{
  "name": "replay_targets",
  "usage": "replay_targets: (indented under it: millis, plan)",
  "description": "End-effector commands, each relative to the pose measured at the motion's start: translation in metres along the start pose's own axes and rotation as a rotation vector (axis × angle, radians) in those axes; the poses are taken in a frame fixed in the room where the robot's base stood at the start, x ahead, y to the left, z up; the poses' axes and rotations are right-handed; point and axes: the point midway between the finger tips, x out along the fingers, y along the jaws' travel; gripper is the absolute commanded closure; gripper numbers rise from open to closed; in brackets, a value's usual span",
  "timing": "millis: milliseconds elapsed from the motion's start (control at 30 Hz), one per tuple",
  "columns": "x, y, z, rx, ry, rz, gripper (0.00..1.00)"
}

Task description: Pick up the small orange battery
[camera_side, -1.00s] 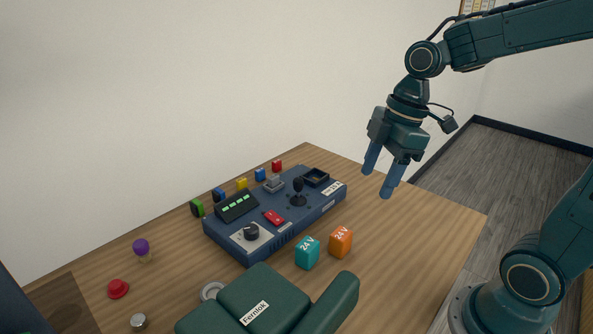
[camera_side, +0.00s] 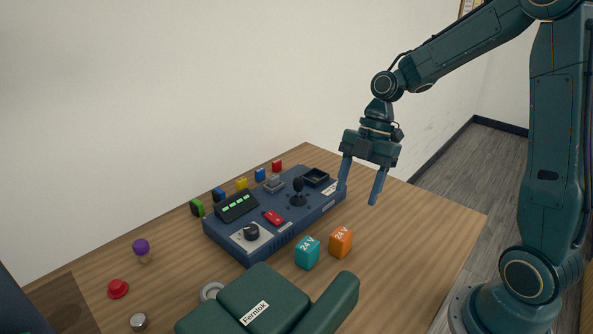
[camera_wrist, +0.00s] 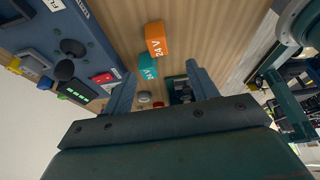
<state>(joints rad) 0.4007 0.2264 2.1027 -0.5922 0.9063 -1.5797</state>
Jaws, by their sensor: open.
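The small orange battery (camera_side: 341,242), a block marked 24V, stands on the wooden table to the right of a teal 24V battery (camera_side: 307,253). My gripper (camera_side: 358,195) is open and empty, above the table and up and to the right of the orange battery in the side view. In the wrist view the orange battery (camera_wrist: 157,40) lies beyond the fingertips, near the middle, with the teal battery (camera_wrist: 148,66) close beside it. The two open fingers (camera_wrist: 158,75) are apart from both batteries.
A blue control panel (camera_side: 232,237) with a joystick (camera_side: 298,190) stands just left of the batteries. Several coloured blocks line the panel's back. The table's right part (camera_side: 425,230) is clear.

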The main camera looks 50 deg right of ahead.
Motion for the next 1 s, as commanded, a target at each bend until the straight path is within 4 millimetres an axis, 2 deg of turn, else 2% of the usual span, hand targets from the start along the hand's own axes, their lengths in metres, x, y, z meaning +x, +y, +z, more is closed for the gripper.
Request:
replay_targets:
  millis: [600,1000]
  plan:
    - [0.077,-0.001,0.000,0.002,0.001,-0.005,0.42]
    - [0.085,0.000,0.000,0.002,-0.001,-0.002,0.42]
